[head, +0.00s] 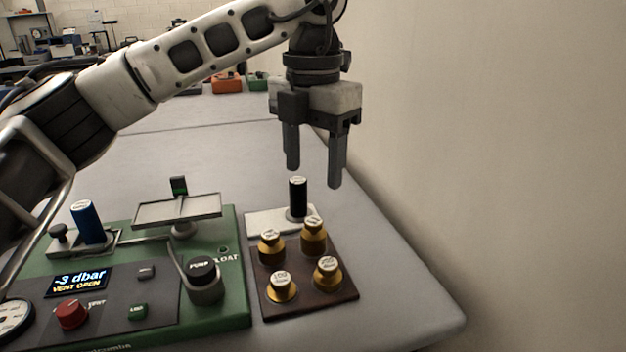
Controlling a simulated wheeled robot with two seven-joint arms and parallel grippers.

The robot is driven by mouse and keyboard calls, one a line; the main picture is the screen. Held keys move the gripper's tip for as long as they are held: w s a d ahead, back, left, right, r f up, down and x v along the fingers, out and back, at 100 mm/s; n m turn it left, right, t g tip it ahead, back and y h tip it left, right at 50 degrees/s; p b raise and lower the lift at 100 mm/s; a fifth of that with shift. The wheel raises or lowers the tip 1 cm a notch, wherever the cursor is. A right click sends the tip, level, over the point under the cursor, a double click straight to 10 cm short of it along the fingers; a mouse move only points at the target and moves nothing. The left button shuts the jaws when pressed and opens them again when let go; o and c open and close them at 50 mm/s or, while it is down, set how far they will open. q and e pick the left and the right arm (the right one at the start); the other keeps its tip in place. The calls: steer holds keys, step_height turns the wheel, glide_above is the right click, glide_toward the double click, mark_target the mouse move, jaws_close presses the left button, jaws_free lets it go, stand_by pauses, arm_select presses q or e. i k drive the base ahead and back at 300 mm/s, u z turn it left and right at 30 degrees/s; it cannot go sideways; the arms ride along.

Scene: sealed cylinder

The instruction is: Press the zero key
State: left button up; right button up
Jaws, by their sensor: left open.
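A green instrument (236,300) with a dark front panel stands at the lower left. Its display (78,281) reads "-3 dbar" and "VENT OPEN". Two small keys sit right of the display: a grey key (146,271) and a green key (138,311) below it. Their labels are too small to read, so I cannot tell which is the zero key. My left gripper (314,176) points down, open and empty, above the table behind the brass weights, to the right of the keys and apart from them. My right gripper is not in view.
A red knob (70,314), a black pump knob (202,271), a blue cylinder (86,222) and a flat plate (176,208) are on the instrument. A dark wooden board (308,303) holds several brass weights beside it. A black cylinder (298,196) stands behind. A wall rises at right.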

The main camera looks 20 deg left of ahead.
mark_target(146, 272)
steer(key=k, duration=1)
